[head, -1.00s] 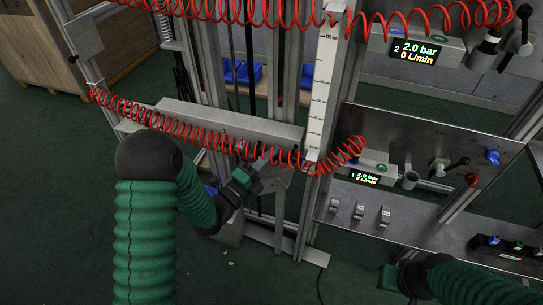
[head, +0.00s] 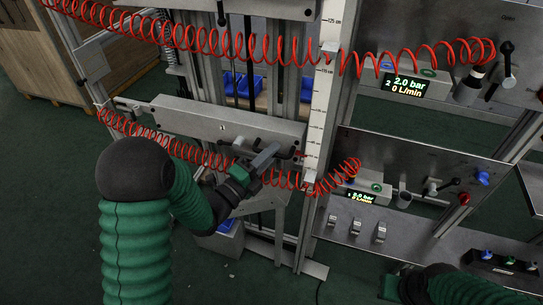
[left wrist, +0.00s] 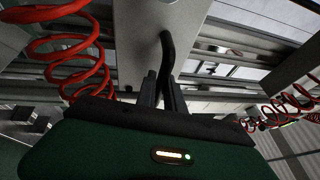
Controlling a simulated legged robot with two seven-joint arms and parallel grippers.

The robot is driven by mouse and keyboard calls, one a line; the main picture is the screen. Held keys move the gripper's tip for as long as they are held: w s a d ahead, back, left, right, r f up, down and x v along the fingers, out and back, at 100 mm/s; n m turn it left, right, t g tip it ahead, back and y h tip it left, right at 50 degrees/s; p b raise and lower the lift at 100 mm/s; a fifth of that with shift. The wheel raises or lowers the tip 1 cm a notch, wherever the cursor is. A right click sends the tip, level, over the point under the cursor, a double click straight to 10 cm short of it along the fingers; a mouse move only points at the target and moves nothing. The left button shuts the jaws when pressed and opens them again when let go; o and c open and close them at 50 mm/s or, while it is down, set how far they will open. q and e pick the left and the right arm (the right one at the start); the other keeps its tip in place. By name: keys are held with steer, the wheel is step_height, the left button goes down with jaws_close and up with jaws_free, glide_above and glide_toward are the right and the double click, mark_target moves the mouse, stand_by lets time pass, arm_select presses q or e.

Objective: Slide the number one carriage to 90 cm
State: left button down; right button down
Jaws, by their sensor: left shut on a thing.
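The lower carriage (head: 190,118), which I take as number one, is a long grey horizontal block between upright rails in the head view. A small mark on its face is too small to read. My left gripper (head: 264,160) is at its right end, shut on a black bent handle, which shows between the fingers in the left wrist view (left wrist: 167,55). The white scale (head: 323,95) stands right of the carriage, with 125 cm near its top; the marks beside the carriage are too small to read. My right gripper (head: 400,284) shows only partly, at bottom right.
Red coiled hoses (head: 200,38) cross in front of the rails. To the right are panels with a lower display (head: 370,197) and an upper display (head: 405,88), levers and knobs. Blue bins (head: 240,82) sit behind the rails. A wooden crate (head: 30,60) stands at back left.

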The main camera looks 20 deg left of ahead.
arm_select(q)
steer(key=c, duration=1.5)
jaws_free()
steer(key=shift+o, duration=0.2)
steer(key=p+v, duration=0.5)
steer(key=v, duration=1.2)
steer(key=shift+w, duration=0.1)
